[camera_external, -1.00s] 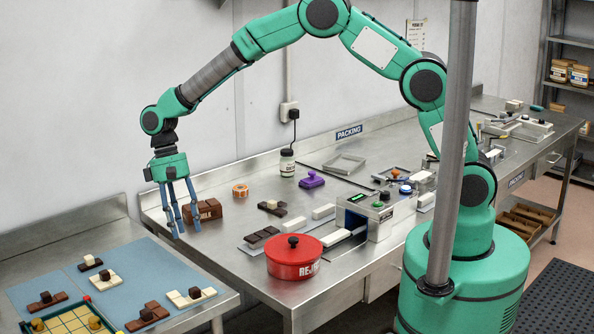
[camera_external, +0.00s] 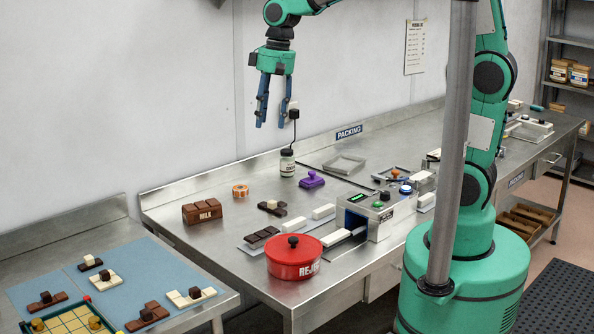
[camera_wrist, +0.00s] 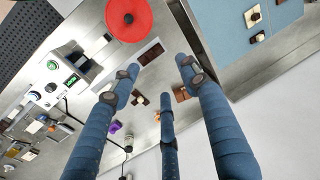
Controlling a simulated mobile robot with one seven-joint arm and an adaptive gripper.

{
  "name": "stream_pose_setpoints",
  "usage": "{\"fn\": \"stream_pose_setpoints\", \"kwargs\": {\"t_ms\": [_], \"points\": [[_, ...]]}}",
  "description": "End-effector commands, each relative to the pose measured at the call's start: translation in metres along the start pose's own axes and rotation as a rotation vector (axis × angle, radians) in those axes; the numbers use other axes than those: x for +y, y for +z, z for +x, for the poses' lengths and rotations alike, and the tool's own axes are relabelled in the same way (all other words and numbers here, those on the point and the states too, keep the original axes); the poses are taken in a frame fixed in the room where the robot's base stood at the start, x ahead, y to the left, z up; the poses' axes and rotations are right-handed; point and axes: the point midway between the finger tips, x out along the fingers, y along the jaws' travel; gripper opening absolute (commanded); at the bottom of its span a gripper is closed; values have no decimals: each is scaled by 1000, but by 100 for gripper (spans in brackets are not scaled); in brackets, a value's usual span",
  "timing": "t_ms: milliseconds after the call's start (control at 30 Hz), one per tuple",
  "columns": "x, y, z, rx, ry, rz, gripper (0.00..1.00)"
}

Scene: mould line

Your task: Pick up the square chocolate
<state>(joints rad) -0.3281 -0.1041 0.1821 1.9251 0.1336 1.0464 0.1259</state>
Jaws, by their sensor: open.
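My gripper (camera_external: 272,118) is open and empty, pointing down, high above the back of the steel packing table. Its blue fingers also show spread apart in the wrist view (camera_wrist: 155,75). Small blocky chocolates sit on other chocolate pieces on the blue mat (camera_external: 122,262) at the left. Among them are a dark block on a white bar (camera_external: 194,292) and a dark block on a brown bar (camera_external: 147,314). A dark piece with a cream block (camera_external: 271,206) lies on the packing table. I cannot tell which one is the square chocolate. My gripper is far from all of them.
A red lidded pot (camera_external: 295,263) stands at the table's front edge. A grey machine (camera_external: 363,218) is at the right. A gap separates the two tables.

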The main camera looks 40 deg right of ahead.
Motion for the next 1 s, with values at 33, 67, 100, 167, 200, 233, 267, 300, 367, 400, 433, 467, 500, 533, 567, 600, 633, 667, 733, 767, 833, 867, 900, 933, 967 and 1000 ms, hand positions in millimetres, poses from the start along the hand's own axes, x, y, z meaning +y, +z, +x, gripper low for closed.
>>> {"fn": "stream_pose_setpoints", "kwargs": {"t_ms": [33, 67, 100, 167, 200, 233, 267, 300, 367, 400, 433, 467, 500, 533, 567, 600, 633, 667, 733, 767, 833, 867, 900, 933, 967, 1000], "points": [[12, 10, -12, 25, 4, 7, 45], [19, 15, -18, 39, 6, 10, 45], [27, 23, -25, 56, 9, 13, 45], [39, 35, -34, 81, 14, 21, 45], [47, 43, -40, 96, 19, 24, 45], [52, 49, -45, 110, 22, 27, 45], [58, 56, -49, 123, 26, 30, 45], [66, 64, -54, 139, 31, 33, 45], [76, 77, -61, 164, 39, 40, 45], [83, 86, -65, 180, 44, 44, 45], [88, 93, -68, 193, 48, 47, 45], [93, 100, -71, 205, 52, 51, 45], [100, 109, -74, 221, 59, 54, 45], [104, 116, -76, 234, 64, 57, 45], [109, 122, -79, 246, 69, 60, 45], [115, 132, -81, 262, 76, 63, 45], [119, 139, -83, 275, 81, 66, 45], [123, 146, -84, 285, 86, 70, 45], [133, 162, -86, 314, 100, 77, 45], [137, 169, -87, 325, 106, 80, 45], [145, 184, -88, 352, 120, 85, 45], [148, 190, -88, 361, 126, 88, 45], [152, 198, -87, 373, 133, 91, 45], [154, 203, -87, 382, 138, 93, 45], [156, 208, -87, 390, 143, 96, 45], [159, 213, -86, 400, 149, 98, 45]]}}
